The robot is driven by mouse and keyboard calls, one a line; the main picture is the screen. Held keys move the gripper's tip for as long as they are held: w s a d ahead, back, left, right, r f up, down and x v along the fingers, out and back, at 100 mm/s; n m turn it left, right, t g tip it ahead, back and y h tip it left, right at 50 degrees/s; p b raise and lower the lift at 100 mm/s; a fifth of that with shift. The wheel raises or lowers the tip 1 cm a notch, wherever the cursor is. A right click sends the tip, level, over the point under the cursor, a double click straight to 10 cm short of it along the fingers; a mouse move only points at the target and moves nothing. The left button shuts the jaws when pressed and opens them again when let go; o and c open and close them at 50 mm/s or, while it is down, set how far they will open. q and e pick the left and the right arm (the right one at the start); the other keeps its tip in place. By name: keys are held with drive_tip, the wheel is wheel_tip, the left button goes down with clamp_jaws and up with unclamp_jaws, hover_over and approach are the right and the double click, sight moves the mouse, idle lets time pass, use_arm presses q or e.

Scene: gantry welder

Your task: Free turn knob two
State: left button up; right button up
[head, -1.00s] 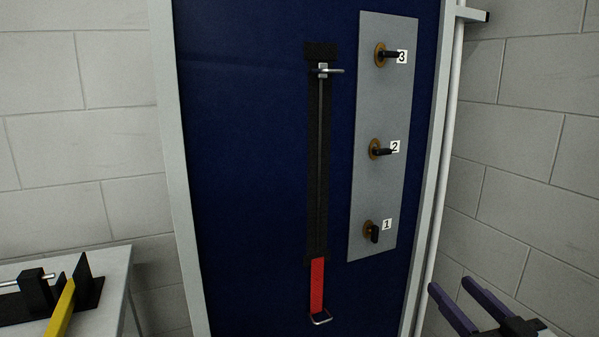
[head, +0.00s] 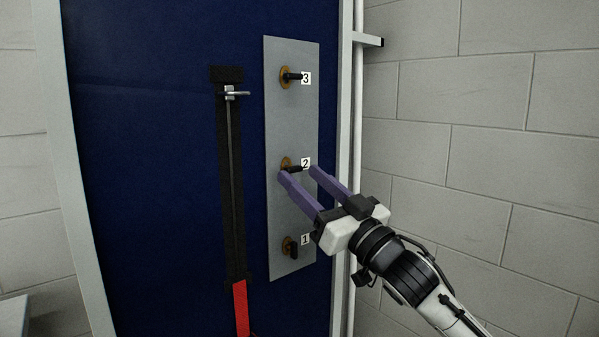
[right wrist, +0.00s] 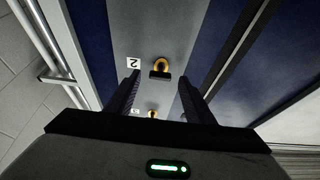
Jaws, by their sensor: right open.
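Knob 2 (head: 285,162) is a black handle on a brass-coloured base, in the middle of a grey plate (head: 283,120). Its handle points right, toward the label "2" (head: 305,163). My right gripper (head: 299,172) is open, with one purple finger on each side of the handle in the head view. In the right wrist view, knob 2 (right wrist: 161,66) appears between and just beyond the fingertips (right wrist: 158,79), with nothing gripped. Whether a finger touches the handle cannot be told. My left gripper is out of view.
Knob 3 (head: 286,77) is above with its handle sideways; knob 1 (head: 290,246) is below with its handle downward. A black strip (head: 229,180) with a rod and red lower part (head: 241,308) runs left of the plate. A pale pipe (head: 345,130) stands at right.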

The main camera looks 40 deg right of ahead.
drive_tip(key=shift+x, duration=1.05)
drive_tip(key=c, duration=1)
drive_tip(key=shift+c, duration=0.2)
